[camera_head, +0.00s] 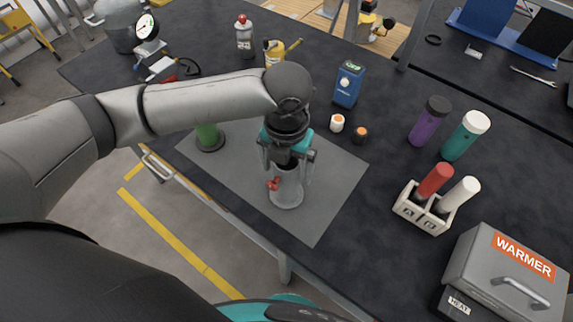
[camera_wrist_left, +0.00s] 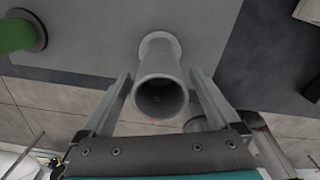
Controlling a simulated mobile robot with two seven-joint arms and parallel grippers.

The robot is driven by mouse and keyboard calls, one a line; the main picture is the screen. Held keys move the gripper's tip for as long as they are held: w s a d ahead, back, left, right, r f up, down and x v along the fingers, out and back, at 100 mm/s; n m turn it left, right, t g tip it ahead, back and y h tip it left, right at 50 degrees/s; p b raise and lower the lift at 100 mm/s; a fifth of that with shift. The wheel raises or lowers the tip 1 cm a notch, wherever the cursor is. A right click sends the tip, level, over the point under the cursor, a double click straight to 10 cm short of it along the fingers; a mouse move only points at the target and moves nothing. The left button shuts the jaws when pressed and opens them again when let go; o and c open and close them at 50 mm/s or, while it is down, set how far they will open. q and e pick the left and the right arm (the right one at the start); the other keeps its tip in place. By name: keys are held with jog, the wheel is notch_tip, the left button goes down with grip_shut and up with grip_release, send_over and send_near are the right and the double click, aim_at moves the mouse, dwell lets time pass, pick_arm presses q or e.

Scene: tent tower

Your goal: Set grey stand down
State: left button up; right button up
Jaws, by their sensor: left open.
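The grey stand (camera_head: 287,192) is upright on the grey mat (camera_head: 313,225), with its wide foot flat on the mat as far as I can see. In the left wrist view the stand (camera_wrist_left: 160,70) is a grey hollow tube with its dark open end towards the camera. My left gripper (camera_head: 289,178) points down at the stand. Its two fingers are spread on either side of the tube, with gaps showing in the wrist view. My right gripper is not seen.
A green stand (camera_head: 207,134) with a dark base is left on the mat. A cream rack (camera_head: 422,215) and grey warmer (camera_head: 505,275) are right. The mat's front right is clear.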

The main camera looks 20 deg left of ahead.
pick_arm(q)
notch_tip(320, 180, up, 12)
jog(key=p, duration=0.1)
jog(key=shift+r, duration=0.15)
dwell(0.4)
